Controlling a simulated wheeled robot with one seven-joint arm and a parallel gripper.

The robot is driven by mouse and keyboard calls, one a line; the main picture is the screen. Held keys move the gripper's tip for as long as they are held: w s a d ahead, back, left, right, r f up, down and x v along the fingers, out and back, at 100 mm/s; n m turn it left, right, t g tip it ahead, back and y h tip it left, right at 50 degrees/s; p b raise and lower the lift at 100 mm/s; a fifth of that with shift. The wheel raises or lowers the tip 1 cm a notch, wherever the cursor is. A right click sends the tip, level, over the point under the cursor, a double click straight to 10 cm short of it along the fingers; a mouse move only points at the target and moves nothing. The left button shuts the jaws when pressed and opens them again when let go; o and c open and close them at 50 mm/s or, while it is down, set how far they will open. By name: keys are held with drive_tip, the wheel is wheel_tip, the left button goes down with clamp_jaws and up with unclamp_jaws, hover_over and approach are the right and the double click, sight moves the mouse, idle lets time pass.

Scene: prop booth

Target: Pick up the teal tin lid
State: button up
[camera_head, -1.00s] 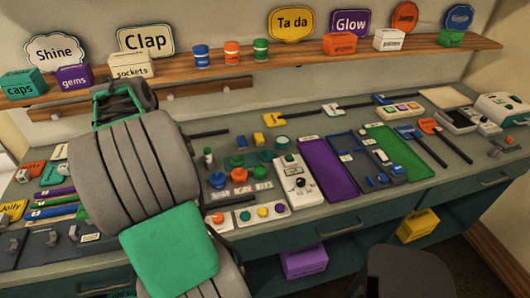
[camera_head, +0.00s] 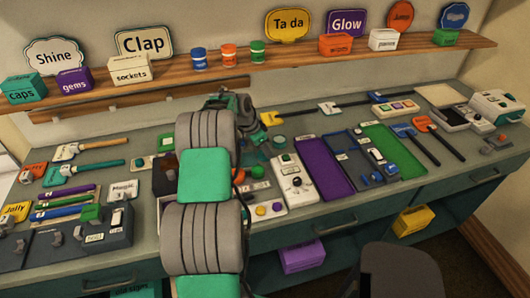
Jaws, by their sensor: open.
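A small round teal piece (camera_head: 279,140), which looks like the teal tin lid, lies on the grey counter just right of my arm's far end. It is too small to make out detail. My gripper (camera_head: 247,128) is at the far end of my arm, over the middle of the counter and a little left of the teal piece, apart from it as far as I can see. It is open, with nothing seen in it. My own arm hides most of its fingers and the counter directly beneath.
A white control box (camera_head: 291,182), a purple tray (camera_head: 318,170) and a green mat (camera_head: 393,148) lie to the right. A yellow piece (camera_head: 270,118) lies behind the teal piece. A wooden shelf (camera_head: 290,64) with boxes and signs runs along the wall. Tools crowd the left.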

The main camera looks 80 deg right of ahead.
clamp_jaws()
idle(0.4)
